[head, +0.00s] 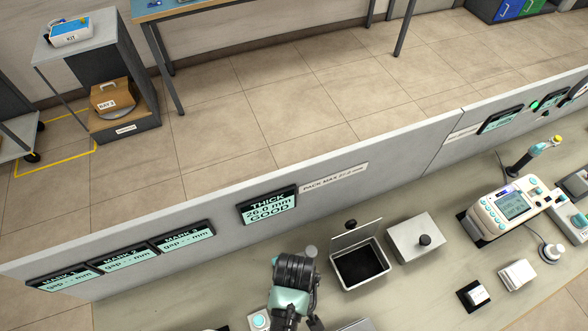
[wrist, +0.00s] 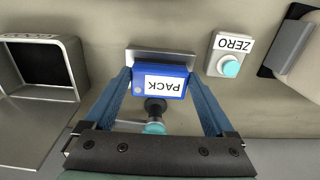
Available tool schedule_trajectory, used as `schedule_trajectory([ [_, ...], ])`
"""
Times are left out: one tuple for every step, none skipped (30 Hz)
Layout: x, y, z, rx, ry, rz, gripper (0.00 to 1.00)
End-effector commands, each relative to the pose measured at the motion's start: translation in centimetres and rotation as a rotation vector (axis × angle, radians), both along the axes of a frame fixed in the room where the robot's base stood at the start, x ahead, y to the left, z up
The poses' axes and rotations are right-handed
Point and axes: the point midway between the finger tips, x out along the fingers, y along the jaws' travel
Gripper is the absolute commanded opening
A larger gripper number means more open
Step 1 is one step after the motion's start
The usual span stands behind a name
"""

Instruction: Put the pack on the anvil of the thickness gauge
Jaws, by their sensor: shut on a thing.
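The pack (wrist: 162,82) is a blue block with a white PACK label, upside down in the wrist view. My gripper (wrist: 160,76) is shut on it, one blue finger at each side. A grey metal plate (wrist: 150,55), seemingly the gauge's anvil, shows just beyond the pack's far edge; I cannot tell if they touch. A dark round part (wrist: 155,106) with a teal end stands on the near side of the pack, in front of its edge. In the head view my arm hides the pack and the gauge. The THICK display (head: 268,207) reads 26.0 mm GOOD.
A ZERO button (wrist: 230,66) is right of the pack in the wrist view. A low partition (head: 400,170) carrying displays runs behind the bench.

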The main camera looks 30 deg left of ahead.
Motion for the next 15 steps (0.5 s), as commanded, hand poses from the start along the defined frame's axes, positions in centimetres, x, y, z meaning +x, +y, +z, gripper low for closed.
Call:
schedule_trajectory([
  [0.03,0.02,-0.43,0.000,0.000,0.000,0.29],
  [0.03,0.02,-0.60,0.000,0.000,0.000,0.29],
  [0.03,0.01,-0.73,0.001,-0.001,0.000,0.29],
  [0.05,0.02,-0.76,0.000,-0.001,0.000,0.29],
  [0.07,0.02,-0.76,0.001,-0.002,0.000,0.29],
  [0.07,0.02,-0.75,0.001,-0.002,0.000,0.29],
  [0.07,0.02,-0.74,0.001,-0.002,0.000,0.29],
  [0.05,0.02,-0.73,0.001,-0.002,0.000,0.29],
  [0.05,0.02,-0.73,0.001,-0.002,0.000,0.29],
  [0.05,0.02,-0.74,0.001,-0.002,0.000,0.29],
  [0.05,0.01,-0.79,0.001,-0.002,0.000,0.29],
  [0.04,0.02,-0.92,0.000,-0.001,0.000,0.29],
  [0.05,0.02,-1.03,0.000,-0.001,0.000,0.29],
  [0.05,0.02,-1.13,0.001,-0.002,0.000,0.29],
  [0.04,0.02,-1.07,0.001,-0.002,0.000,0.95],
])
